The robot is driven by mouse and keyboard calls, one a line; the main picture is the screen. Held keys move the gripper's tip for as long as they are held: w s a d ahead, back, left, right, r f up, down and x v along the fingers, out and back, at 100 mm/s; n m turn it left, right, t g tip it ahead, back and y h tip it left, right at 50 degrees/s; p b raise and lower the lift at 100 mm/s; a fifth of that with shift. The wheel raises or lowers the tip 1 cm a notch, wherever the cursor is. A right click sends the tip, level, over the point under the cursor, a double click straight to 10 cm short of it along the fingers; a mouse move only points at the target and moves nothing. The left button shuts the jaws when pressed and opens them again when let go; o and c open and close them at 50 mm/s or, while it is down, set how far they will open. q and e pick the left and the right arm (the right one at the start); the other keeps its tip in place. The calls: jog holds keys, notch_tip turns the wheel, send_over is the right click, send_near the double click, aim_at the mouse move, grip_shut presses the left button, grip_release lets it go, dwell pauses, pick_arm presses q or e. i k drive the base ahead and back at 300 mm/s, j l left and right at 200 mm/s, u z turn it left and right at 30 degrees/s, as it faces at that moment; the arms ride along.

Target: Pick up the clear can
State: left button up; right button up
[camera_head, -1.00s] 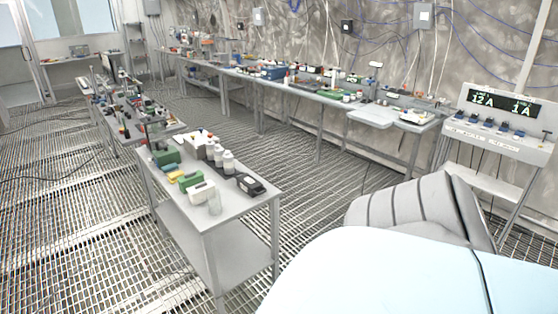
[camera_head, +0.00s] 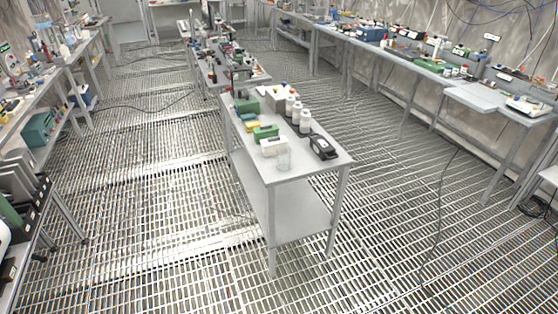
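The clear can (camera_head: 284,159) is a small transparent cylinder. It stands upright near the front edge of a grey metal table (camera_head: 318,167) in the middle of the camera_head view. A white box (camera_head: 272,147) is just behind it to the left, and a black device (camera_head: 322,148) lies to its right, apart from it. Neither of my grippers shows in the view.
The table also holds a green box (camera_head: 265,132) and white bottles (camera_head: 305,121). The grated floor (camera_head: 175,200) is open left and right of it. A long bench (camera_head: 480,97) runs along the right wall. Loaded benches stand at the left. A black cable (camera_head: 440,200) crosses the floor.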

aim_at(284, 158)
jog(key=i+j, duration=0.15)
jog(key=i, duration=0.55)
jog(key=i+j, duration=0.2)
jog(key=i, duration=0.5)
jog(key=i+j, duration=0.15)
jog(key=i, duration=0.55)
